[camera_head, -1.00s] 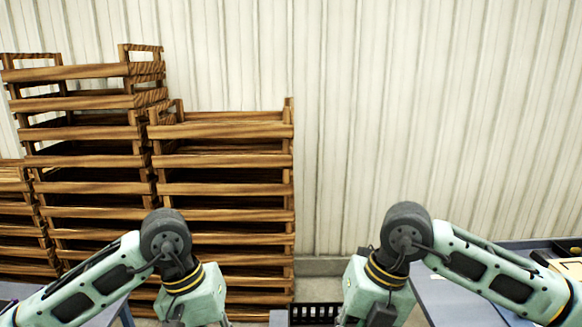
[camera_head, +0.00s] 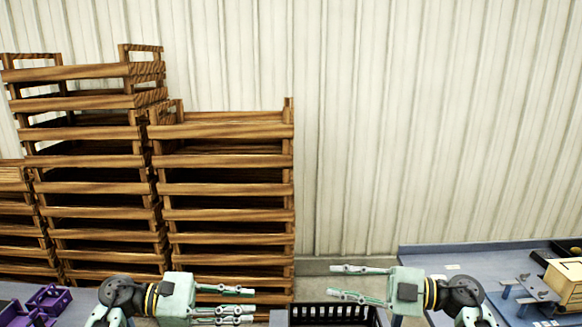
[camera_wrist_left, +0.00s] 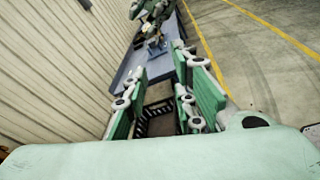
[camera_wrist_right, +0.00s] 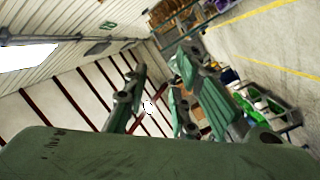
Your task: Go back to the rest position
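My left gripper (camera_head: 252,302) is low in the head view, its fingers pointing right toward the centre. In the left wrist view its fingers (camera_wrist_left: 162,78) stand apart with nothing between them in contact. My right gripper (camera_head: 334,281) points left, facing the left one with a gap between their tips. In the right wrist view its fingers (camera_wrist_right: 163,75) are also spread and empty. Both grippers hover in front of my body, near the dark crate (camera_head: 330,308) at the bottom centre. The lower parts of both arms are cut off by the frame.
Stacks of wooden crates (camera_head: 225,160) stand at the left against the ribbed wall (camera_head: 430,120). A blue-grey table (camera_head: 430,262) with a wooden box (camera_head: 563,283) is at the right. Purple parts (camera_head: 48,298) lie on a table at the lower left.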

